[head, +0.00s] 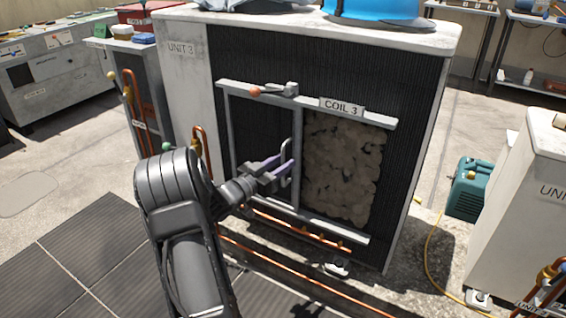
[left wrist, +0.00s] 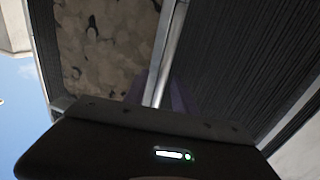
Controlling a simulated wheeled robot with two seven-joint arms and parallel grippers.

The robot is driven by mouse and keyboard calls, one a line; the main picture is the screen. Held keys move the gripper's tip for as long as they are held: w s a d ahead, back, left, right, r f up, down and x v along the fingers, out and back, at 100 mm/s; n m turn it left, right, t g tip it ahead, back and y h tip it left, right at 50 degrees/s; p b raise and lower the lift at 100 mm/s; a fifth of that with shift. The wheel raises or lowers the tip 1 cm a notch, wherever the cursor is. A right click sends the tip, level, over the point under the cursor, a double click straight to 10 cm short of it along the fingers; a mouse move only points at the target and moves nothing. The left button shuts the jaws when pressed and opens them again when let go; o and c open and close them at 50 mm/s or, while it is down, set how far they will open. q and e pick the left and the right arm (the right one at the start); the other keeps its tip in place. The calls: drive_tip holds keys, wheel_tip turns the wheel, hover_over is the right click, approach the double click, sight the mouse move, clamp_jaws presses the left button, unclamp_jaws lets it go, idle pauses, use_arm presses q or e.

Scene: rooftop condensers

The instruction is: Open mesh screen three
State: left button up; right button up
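Mesh screen three is a dark panel in a grey frame (head: 298,125), on the front of the condenser marked UNIT 3 (head: 182,75). It covers the left half of the opening between two grey rails. The right half shows a clogged, brown-grey coil (head: 345,165) under the COIL 3 label (head: 343,107). A thin upright handle (head: 290,148) stands on the screen's right side. My left gripper (head: 279,166) is at the handle, its purple fingers apart. In the left wrist view, a pale bar (left wrist: 166,50) runs between the fingers. Firm contact cannot be told. My right gripper is not in view.
A latch with an orange knob (head: 256,91) sits on the top rail (head: 235,87). Copper pipes (head: 300,235) run below the screen. A blue hard hat (head: 375,10) rests on the unit. A teal machine (head: 467,188) and another white unit (head: 520,220) stand to the right.

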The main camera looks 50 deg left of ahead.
use_arm(q)
drive_tip(key=s+d+p, duration=0.1)
drive_tip(key=s, duration=0.6)
drive_tip(key=shift+s, duration=0.1)
idle(0.4)
